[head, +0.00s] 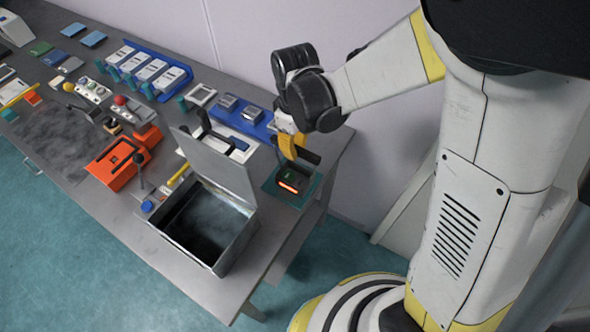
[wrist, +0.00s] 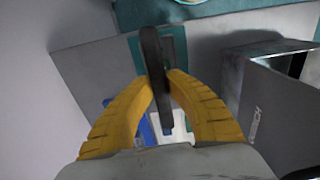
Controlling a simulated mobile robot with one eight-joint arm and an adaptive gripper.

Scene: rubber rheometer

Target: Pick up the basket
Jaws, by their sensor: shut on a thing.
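My gripper (head: 290,146) has its yellow fingers closed around a black handle (head: 308,155), above the table's right end. In the wrist view the handle (wrist: 151,55) stands as a dark upright bar between the two yellow fingertips (wrist: 160,88). Below it in the head view is a small dark basket (head: 291,182) with a glowing orange strip on its front. The handle seems to belong to this basket. The basket is over a teal mat (head: 270,187); I cannot tell whether it touches it. The fingers partly hide the handle.
An open metal box (head: 235,245) with a raised lid stands just left, near the table's front edge. A blue tray (head: 237,118) with small devices lies behind. Orange equipment (head: 117,168) stands further left. The wall is close behind the table.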

